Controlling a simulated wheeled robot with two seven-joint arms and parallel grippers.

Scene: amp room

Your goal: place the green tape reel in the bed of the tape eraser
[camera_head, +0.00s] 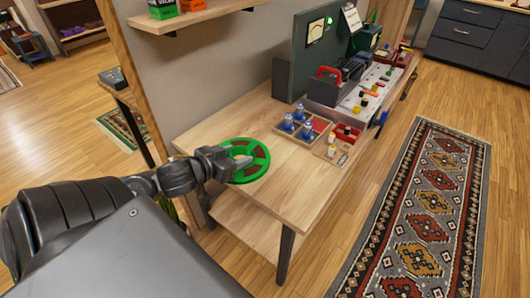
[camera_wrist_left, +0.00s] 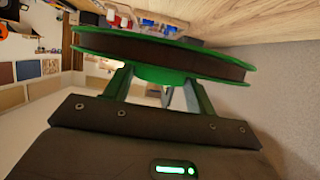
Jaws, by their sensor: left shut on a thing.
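The green tape reel (camera_head: 259,165), with dark brown tape between its spokes, is over the near left end of the wooden workbench (camera_head: 285,190). My left gripper (camera_head: 228,160) is shut on the reel at its left side in the head view. The left wrist view shows the reel edge-on (camera_wrist_left: 165,52), its hub between the fingers (camera_wrist_left: 160,85). I cannot tell how far the reel is above the bench. A dark machine with a red handle (camera_head: 328,72) stands farther back; I cannot tell whether it is the tape eraser. My right gripper is out of view.
A divided wooden tray (camera_head: 284,133) with several blue-topped bottles sits mid-bench. A tall dark panel with a meter (camera_head: 316,32) rises behind it. A wall shelf (camera_head: 195,20) hangs above the bench's left end.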

